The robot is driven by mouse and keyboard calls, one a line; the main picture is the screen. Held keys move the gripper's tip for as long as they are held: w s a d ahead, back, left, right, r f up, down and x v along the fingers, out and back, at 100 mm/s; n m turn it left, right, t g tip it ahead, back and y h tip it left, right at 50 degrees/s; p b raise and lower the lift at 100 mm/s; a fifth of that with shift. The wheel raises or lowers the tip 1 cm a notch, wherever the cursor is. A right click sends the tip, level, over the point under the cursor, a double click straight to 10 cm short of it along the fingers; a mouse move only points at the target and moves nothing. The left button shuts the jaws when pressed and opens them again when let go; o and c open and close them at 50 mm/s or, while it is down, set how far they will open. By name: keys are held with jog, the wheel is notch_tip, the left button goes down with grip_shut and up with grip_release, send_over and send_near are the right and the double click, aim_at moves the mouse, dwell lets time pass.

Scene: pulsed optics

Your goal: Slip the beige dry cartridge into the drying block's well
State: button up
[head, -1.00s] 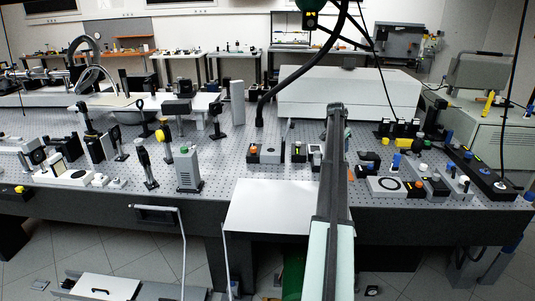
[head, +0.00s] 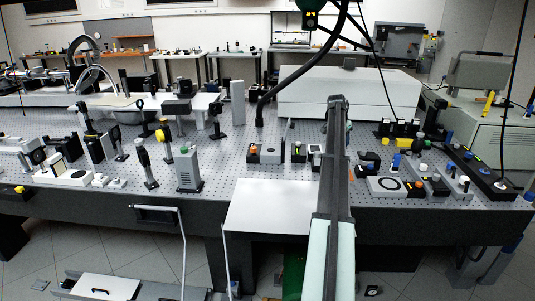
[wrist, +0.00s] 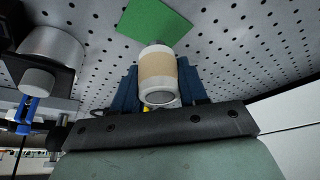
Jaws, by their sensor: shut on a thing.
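The beige dry cartridge (wrist: 157,68), a short cylinder with white ends, is between the blue fingers of my gripper (wrist: 158,84) in the wrist view. My gripper is shut on it, and its white end with a grey face points toward the camera. The cartridge appears above the perforated table, close to a flat green square (wrist: 153,19); the height gap cannot be told. In the head view my arm hides the gripper and cartridge. I cannot make out the drying block's well for certain in either view.
In the wrist view a silvery cylinder (wrist: 52,48) and a blue clamp (wrist: 26,111) stand at the left, and a white surface (wrist: 288,120) lies at the right. In the head view, small optics and blocks flank my arm on the perforated table (head: 230,160).

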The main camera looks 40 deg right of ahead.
jog(key=shift+r, duration=1.5)
jog(key=shift+r, duration=0.1)
jog(key=shift+r, duration=2.4)
